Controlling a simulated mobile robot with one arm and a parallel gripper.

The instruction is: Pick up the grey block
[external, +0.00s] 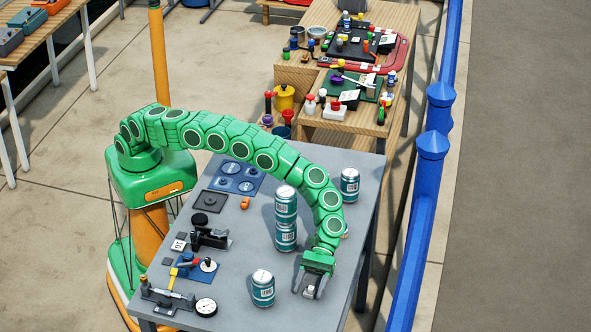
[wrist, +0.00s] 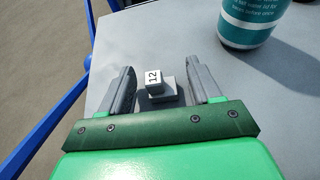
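A small grey block (wrist: 169,92) lies on the grey table in the wrist view. A whitish cube marked 12 (wrist: 154,82) shows at it, seemingly on top or just against it; I cannot tell which. My gripper (wrist: 161,66) is open, with one finger on each side of these pieces and visible gaps between. In the external view my gripper (external: 313,284) points down near the table's right front edge, low over a small pale piece (external: 310,291). The gripper partly hides that piece there.
A teal can (external: 263,288) stands left of my gripper. Two stacked cans (external: 286,220) stand behind it, and another can (external: 349,186) is farther back. A can (wrist: 250,22) is close at upper right in the wrist view. Gauges and clamps (external: 207,238) fill the table's left side.

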